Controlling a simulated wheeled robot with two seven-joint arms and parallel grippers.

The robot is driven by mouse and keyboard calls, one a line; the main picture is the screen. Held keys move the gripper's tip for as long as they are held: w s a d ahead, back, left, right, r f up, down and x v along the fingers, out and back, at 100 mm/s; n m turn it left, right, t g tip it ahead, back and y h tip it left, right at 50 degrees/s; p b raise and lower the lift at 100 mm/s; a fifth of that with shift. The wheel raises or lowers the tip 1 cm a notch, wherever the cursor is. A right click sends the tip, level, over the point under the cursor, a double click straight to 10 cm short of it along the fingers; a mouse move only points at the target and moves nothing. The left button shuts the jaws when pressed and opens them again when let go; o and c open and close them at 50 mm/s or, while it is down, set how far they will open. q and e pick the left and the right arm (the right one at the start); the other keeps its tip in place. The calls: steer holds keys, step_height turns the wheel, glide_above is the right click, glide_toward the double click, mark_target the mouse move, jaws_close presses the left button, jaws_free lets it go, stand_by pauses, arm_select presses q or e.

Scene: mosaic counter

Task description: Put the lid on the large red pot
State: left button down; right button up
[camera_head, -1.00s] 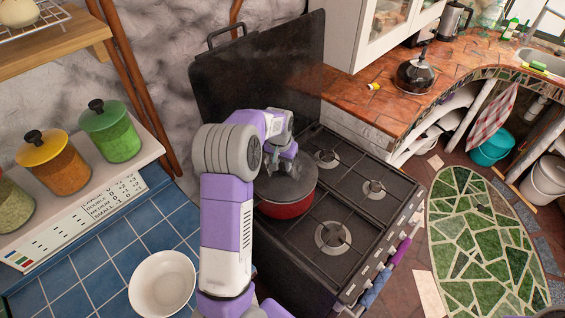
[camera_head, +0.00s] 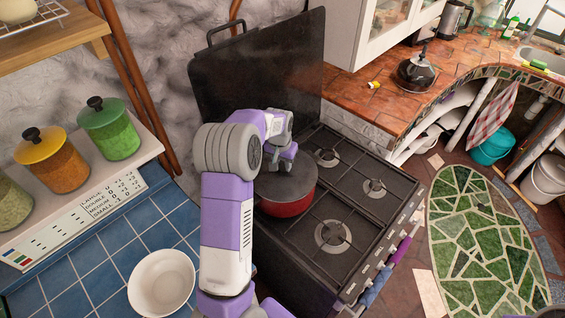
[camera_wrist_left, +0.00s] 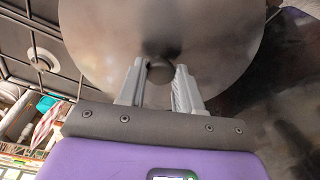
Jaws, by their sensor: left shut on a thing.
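The large red pot (camera_head: 288,208) stands on the back-left part of the stove. Its dark grey lid (camera_head: 295,183) lies over the pot's top and looks level; I see no gap between lid and rim. My left gripper (camera_head: 284,165) reaches down to the middle of the lid from above. In the left wrist view the gripper's two fingers (camera_wrist_left: 158,84) are shut on the lid's dark knob (camera_wrist_left: 160,70), and the round lid (camera_wrist_left: 215,35) fills the upper middle. The far side of the pot is partly hidden by my arm. My right gripper is not in view.
The black stove (camera_head: 310,235) has bare burners beside the pot. A raised stove cover (camera_head: 255,75) stands behind. A white bowl (camera_head: 162,283) sits on blue tiles at the left, below a shelf of spice jars (camera_head: 109,130).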

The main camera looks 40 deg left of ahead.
arm_select(q)
steer(key=shift+c, duration=0.9)
jaws_free()
steer(key=shift+r+p, duration=2.65)
steer(key=shift+r, duration=0.9)
steer(key=shift+f, duration=0.1)
